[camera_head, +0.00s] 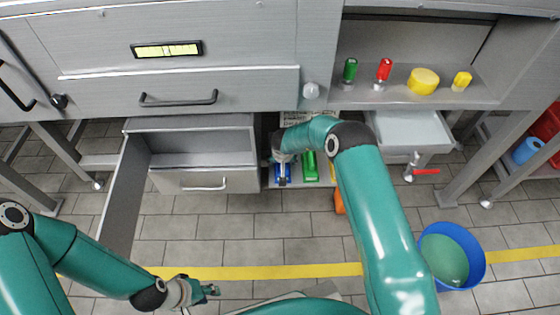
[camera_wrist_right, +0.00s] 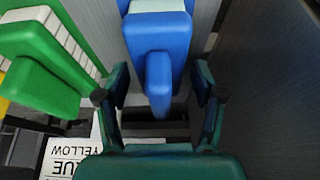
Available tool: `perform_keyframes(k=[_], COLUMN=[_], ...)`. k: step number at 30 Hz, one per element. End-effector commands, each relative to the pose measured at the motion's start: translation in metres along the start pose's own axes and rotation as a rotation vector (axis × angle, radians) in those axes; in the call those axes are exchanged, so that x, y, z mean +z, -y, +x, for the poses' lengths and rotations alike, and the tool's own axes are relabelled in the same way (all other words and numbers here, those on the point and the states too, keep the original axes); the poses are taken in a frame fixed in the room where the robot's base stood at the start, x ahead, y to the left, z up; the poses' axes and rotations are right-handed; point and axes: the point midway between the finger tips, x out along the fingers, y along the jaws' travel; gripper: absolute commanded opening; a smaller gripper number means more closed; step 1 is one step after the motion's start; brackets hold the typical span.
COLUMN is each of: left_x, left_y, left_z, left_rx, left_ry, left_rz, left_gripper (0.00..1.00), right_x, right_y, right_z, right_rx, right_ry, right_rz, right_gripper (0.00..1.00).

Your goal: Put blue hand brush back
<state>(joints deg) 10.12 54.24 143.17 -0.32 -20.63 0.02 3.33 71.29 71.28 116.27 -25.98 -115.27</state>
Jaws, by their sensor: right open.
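The blue hand brush (camera_wrist_right: 158,50) has a blue body with pale bristles. In the right wrist view its handle lies between the two fingers of my right gripper (camera_wrist_right: 158,85), with gaps on both sides. In the head view the blue brush (camera_head: 282,170) is partly covered by my right gripper (camera_head: 282,178) at the lower shelf. My right gripper is open around the handle. My left gripper (camera_head: 212,290) is low at the front, apart from everything; its finger gap is too small to judge.
A green brush (camera_wrist_right: 45,65) hangs beside the blue one, and a lettered label (camera_wrist_right: 70,158) lies below. A grey wall (camera_wrist_right: 270,80) stands close on the right. A blue bucket (camera_head: 478,262) stands on the floor at right.

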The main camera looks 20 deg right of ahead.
Motion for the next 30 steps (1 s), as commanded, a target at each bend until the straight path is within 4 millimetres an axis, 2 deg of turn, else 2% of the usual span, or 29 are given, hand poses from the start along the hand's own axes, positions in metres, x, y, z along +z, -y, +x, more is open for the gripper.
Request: perform_keyframes(k=[6,12,17,30], left_x=[0.0,0.0,0.0,0.0], left_y=[-0.007,-0.01,-0.011,-0.011], left_z=[-0.018,-0.028,-0.029,-0.029], left_rx=[0.0,0.0,0.0,0.0], left_ry=[0.0,0.0,0.0,0.0], left_rz=[0.0,0.0,0.0,0.0], left_gripper=[0.35,0.35,0.35,0.35], right_x=[-0.003,-0.001,0.0,0.0], right_y=[0.0,0.0,0.0,0.0], right_z=[-0.038,-0.063,-0.069,-0.068], right_rx=[-0.001,0.0,0.0,0.0], right_ry=[-0.001,0.0,-0.001,-0.001], right_rz=[-0.001,0.0,0.0,0.0], right_gripper=[0.68,0.68,0.68,0.68])
